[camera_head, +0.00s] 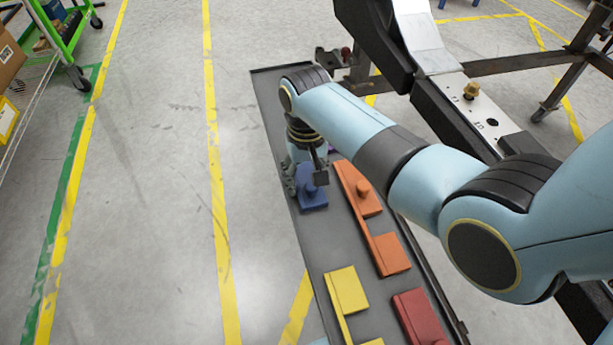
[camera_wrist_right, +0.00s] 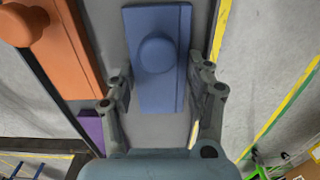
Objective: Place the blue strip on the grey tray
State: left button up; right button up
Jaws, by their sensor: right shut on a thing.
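The blue strip (camera_head: 312,197) is a flat blue piece with a round knob. In the right wrist view the blue strip (camera_wrist_right: 157,80) lies between the two fingers of my right gripper (camera_wrist_right: 164,80). In the head view my right gripper (camera_head: 306,180) points down over it and is shut on it, partly hiding it. The long dark grey tray (camera_head: 318,245) runs under the gripper. The strip is over the tray's left side; I cannot tell whether it touches the surface. My left gripper is not in view.
On the tray, an orange strip (camera_head: 385,253) lies just right of the blue one. A purple piece (camera_wrist_right: 91,130) is partly hidden nearby. A yellow strip (camera_head: 346,290) and a red strip (camera_head: 417,315) lie nearer. A metal frame (camera_head: 510,62) stands at the right; a green cart (camera_head: 62,35) is far left.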

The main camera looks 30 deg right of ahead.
aim_at(307, 180)
jog(key=o, duration=0.9)
jog(key=shift+f, duration=0.1)
notch_tip(307, 180, up, 12)
jog(key=p, duration=0.4)
